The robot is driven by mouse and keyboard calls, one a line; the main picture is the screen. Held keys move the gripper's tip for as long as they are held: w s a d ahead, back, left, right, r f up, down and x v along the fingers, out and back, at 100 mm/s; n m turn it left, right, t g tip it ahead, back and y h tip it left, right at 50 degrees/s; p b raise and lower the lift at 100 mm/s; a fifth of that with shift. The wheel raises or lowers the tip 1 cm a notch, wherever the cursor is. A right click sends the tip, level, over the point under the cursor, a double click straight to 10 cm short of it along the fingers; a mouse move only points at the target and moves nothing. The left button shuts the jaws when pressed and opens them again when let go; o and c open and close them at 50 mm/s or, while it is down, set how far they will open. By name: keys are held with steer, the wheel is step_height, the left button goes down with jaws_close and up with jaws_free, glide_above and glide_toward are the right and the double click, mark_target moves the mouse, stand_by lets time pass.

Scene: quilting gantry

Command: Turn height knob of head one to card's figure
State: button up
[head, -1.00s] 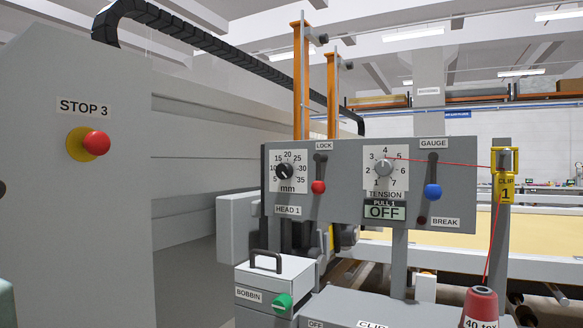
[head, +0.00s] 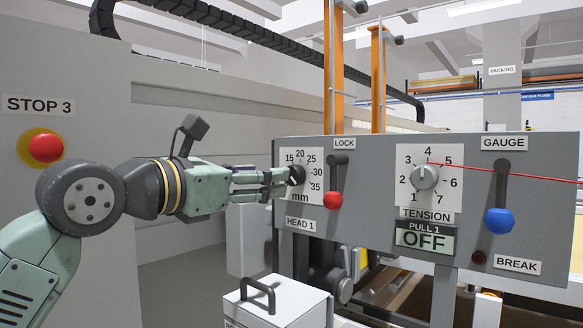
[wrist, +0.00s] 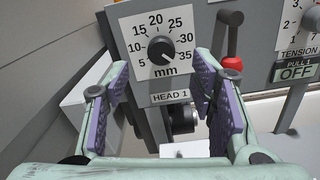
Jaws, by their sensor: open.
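The black height knob (head: 297,175) sits on a white mm dial on the grey head panel, above the HEAD 1 label (head: 301,223). In the wrist view the knob (wrist: 161,48) shows whole, with dial figures from 5 to 35 around it; I cannot read its pointer surely. My gripper (head: 278,184) reaches in from the left, its tips close to the knob in the head view and partly covering the dial. In the wrist view my gripper (wrist: 168,85) is open and empty, its purple-padded fingers spread left and right, below the knob. No card with a figure is visible.
Right of the dial is the red-ended LOCK lever (head: 333,199), close to the gripper. Further right are the TENSION knob (head: 424,177), the OFF display (head: 425,238) and the blue-ended GAUGE lever (head: 500,220). A red STOP 3 button (head: 46,148) is on the left. A handled box (head: 282,310) stands below.

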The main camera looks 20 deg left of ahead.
mark_target(291, 173)
steer(key=p+x, duration=0.2)
steer(key=x, duration=0.5)
steer(key=shift+w+d, duration=0.15)
steer(key=shift+w, duration=0.1)
steer(key=shift+c, duration=0.3)
steer(key=c, duration=1.1)
